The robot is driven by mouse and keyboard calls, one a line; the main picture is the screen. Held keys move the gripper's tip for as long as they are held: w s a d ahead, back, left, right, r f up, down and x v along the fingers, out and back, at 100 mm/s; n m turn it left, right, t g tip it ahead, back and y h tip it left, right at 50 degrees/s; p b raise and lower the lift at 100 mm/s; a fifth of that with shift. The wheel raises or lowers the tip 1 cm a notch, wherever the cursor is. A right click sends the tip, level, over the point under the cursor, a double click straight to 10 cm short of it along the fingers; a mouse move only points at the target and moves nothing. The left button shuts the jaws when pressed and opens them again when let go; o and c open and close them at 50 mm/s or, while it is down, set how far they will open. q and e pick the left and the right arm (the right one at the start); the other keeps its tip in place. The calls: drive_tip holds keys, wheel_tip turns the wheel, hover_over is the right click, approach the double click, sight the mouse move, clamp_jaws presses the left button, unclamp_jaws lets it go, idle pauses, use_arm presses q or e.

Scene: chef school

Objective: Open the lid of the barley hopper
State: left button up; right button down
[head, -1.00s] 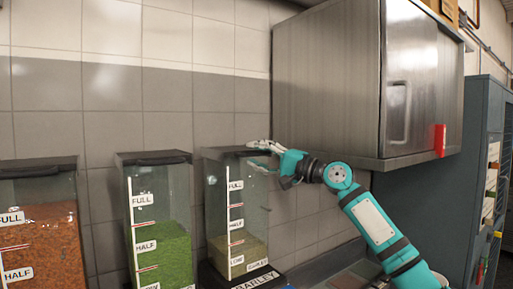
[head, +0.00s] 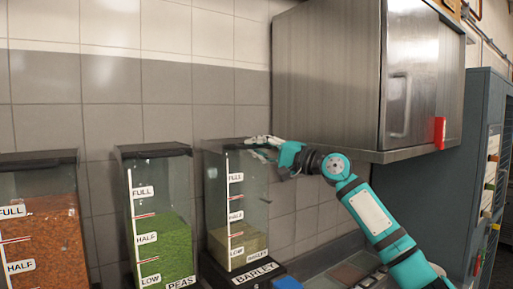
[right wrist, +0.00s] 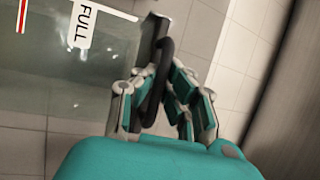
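The barley hopper (head: 237,205) is a clear bin with a BARLEY label at its base and pale grain up to about the LOW mark. Its dark lid (head: 222,146) looks shut. My right gripper (head: 256,146) is at the lid's front right edge. In the right wrist view, the fingers of my right gripper (right wrist: 160,85) stand on both sides of the lid's dark looped handle (right wrist: 155,102) and look closed on it. Finger contact is partly hidden. My left gripper is not in view.
A peas hopper (head: 160,215) and a hopper of orange grain (head: 45,235) stand to the left. A steel wall cabinet (head: 325,85) hangs close above and right of my right arm. A tiled wall is behind. A dark blue-grey unit (head: 425,215) stands at right.

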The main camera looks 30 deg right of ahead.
drive_tip(key=shift+f, duration=0.15)
drive_tip(key=s+d+b, duration=0.1)
drive_tip(key=s+b, duration=0.3)
drive_tip(key=s, duration=0.7)
drive_tip(key=shift+s+d+b, duration=0.3)
drive_tip(key=shift+b, duration=0.1)
drive_tip(key=c, duration=1.4)
unclamp_jaws()
drive_tip(key=shift+v, duration=6)
